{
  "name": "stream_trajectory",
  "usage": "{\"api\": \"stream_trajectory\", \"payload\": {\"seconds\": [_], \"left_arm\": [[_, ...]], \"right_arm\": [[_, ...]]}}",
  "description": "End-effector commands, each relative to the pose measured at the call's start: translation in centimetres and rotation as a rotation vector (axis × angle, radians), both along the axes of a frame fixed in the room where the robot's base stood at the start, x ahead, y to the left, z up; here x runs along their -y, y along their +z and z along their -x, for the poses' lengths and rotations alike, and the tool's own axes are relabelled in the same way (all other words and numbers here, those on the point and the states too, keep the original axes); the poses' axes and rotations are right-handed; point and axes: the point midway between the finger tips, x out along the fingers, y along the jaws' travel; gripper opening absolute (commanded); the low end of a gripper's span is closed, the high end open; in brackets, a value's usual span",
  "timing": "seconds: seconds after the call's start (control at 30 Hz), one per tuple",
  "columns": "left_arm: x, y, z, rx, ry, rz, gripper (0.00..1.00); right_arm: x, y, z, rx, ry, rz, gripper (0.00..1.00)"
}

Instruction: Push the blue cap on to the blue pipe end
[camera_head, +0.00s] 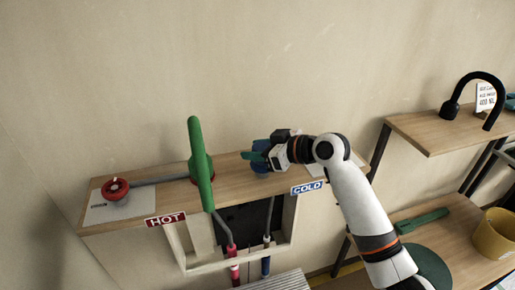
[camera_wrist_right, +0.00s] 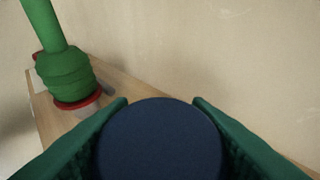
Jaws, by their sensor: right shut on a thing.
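The blue cap (camera_head: 260,167) is at the right part of the wall shelf, above the COLD sign. My right gripper (camera_head: 264,156) is shut on it, with its green fingers at the cap's sides. In the right wrist view the round dark blue face of the cap (camera_wrist_right: 160,142) fills the space between the two fingers (camera_wrist_right: 160,104). The blue pipe end cannot be made out; the cap and gripper cover that area, so I cannot tell whether they touch. A thin pipe with a blue section (camera_head: 265,266) runs below the COLD sign. My left gripper is not in view.
A tall green handle-like piece (camera_head: 201,160) stands on the shelf (camera_head: 232,184), left of my gripper. A red round cap (camera_head: 115,188) sits at the shelf's left end. A second shelf (camera_head: 427,132) with a black curved spout (camera_head: 487,80) is at right.

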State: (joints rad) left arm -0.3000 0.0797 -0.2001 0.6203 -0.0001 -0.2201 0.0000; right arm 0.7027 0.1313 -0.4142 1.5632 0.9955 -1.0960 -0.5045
Motion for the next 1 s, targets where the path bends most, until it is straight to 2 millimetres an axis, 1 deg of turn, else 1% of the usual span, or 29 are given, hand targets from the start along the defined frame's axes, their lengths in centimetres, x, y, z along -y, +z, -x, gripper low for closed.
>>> {"api": "stream_trajectory", "payload": {"seconds": [0.43, 0.77, 0.8, 0.93, 1.0], "left_arm": [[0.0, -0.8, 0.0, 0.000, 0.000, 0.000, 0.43], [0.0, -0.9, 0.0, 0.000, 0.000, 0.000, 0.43], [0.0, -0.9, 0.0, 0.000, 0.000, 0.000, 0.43], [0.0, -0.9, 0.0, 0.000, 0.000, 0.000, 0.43], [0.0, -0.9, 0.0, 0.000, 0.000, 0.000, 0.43]], "right_arm": [[0.0, -1.2, 0.0, -0.001, 0.000, 0.001, 0.22], [0.0, -1.5, 0.0, -0.003, 0.001, 0.003, 0.22], [0.0, -1.5, 0.0, -0.003, 0.001, 0.003, 0.47], [0.0, -1.5, 0.0, -0.003, 0.001, 0.002, 0.69], [0.0, -1.4, 0.0, -0.002, 0.001, 0.001, 0.70]]}}
